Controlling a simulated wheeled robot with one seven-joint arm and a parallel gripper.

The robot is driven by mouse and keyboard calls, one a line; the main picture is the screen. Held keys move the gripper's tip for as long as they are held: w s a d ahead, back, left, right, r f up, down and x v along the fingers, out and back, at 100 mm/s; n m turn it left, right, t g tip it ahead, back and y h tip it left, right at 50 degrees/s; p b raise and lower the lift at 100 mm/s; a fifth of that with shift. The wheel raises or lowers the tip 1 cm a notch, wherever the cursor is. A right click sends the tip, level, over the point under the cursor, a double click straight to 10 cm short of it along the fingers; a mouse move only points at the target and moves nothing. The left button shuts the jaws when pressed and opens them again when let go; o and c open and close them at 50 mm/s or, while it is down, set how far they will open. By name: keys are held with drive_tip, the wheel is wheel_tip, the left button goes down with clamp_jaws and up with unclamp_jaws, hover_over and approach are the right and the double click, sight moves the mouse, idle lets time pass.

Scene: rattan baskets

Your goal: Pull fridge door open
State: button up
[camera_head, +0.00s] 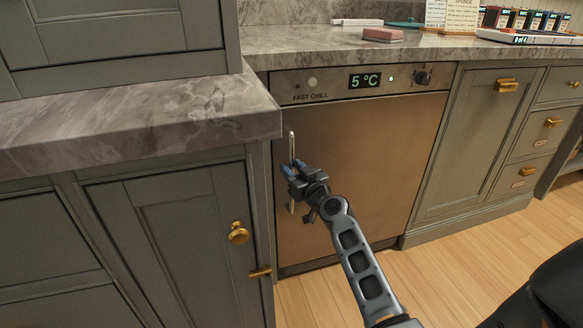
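The fridge door (365,165) is a brown-bronze panel under the counter. It looks shut, flush below a control strip (360,81) that reads 5 °C and FAST CHILL. A thin silver vertical handle (292,146) runs along the door's left side. My gripper (292,173) is at the middle of the handle, with the handle's ends showing above and below it. The gripper covers the handle's middle, so I cannot tell whether the fingers are closed around it or only beside it.
A marble counter corner (262,118) juts out close to the left of the handle. Grey-green cabinets with brass knobs (238,232) stand left, and more cabinets (470,140) stand right. Wooden floor (450,270) in front of the fridge is clear apart from my arm.

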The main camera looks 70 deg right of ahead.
drive_tip(key=shift+w+d, duration=0.25)
drive_tip(key=shift+w, duration=0.05)
drive_tip(key=shift+c, duration=0.2)
clamp_jaws()
